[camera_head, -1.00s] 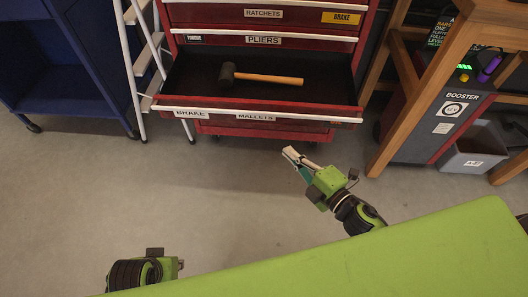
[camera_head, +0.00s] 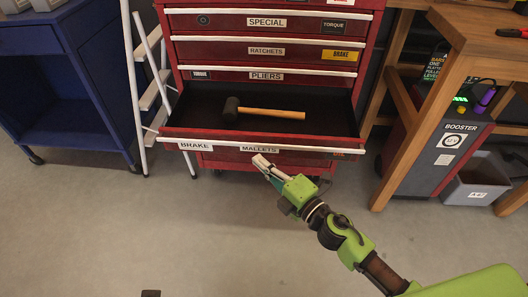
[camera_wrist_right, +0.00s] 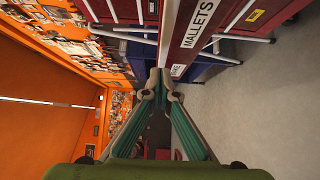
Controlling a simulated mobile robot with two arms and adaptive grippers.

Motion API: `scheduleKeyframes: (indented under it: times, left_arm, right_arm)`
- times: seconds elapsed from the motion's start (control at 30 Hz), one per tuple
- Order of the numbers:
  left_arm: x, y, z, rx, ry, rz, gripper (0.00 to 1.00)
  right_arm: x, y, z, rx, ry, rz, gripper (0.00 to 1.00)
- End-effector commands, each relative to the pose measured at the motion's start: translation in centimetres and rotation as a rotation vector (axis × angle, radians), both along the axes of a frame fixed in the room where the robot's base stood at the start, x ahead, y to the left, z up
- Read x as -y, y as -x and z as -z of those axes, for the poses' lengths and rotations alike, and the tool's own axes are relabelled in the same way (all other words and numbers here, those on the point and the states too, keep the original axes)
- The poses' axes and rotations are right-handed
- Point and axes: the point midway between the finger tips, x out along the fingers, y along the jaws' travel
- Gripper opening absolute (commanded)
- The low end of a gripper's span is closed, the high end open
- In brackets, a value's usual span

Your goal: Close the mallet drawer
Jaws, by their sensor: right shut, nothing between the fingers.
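The mallet drawer (camera_head: 310,145) of the red tool cabinet is pulled open, with a white front edge and a MALLETS label. A mallet (camera_head: 270,113) with a black head and wooden handle lies inside on the dark bottom. My right gripper (camera_head: 260,161) is shut and empty, its fingertips at the drawer front near the label. In the right wrist view, the shut fingertips (camera_wrist_right: 160,75) are beside the drawer front (camera_wrist_right: 185,40); I cannot tell whether they touch it. My left gripper is out of view; only a small dark piece shows at the bottom edge.
The drawers above, such as the pliers drawer (camera_head: 300,77), are shut. A white step ladder (camera_head: 150,95) and blue cart (camera_head: 65,125) stand to the left. A wooden bench (camera_head: 410,130) and grey bin (camera_head: 475,185) stand to the right. The floor in front is clear.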

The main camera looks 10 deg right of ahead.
Motion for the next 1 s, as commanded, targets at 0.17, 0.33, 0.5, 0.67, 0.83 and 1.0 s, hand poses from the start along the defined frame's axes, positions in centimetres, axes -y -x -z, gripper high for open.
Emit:
scheduleKeyframes:
  times: [0.17,0.33,0.5,0.67,0.83,1.0]
  left_arm:
    - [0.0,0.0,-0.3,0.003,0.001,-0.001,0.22]
    - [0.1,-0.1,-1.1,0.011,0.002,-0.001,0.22]
    - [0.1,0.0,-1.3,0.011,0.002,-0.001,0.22]
    - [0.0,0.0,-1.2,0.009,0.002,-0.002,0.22]
    - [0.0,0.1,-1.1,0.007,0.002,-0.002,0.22]
    - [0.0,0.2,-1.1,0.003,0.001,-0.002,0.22]
  right_arm:
    - [1.0,-2.5,0.0,0.001,0.003,0.002,0.00]
    - [1.2,-3.4,0.1,0.000,0.001,0.002,0.00]
    - [1.3,-3.5,0.1,-0.001,0.000,0.002,0.00]
    - [1.3,-3.5,0.1,-0.001,0.000,0.002,0.00]
    - [1.5,-4.0,0.1,0.000,0.001,0.003,0.00]
    - [2.0,-6.0,0.0,0.002,0.002,0.003,0.00]
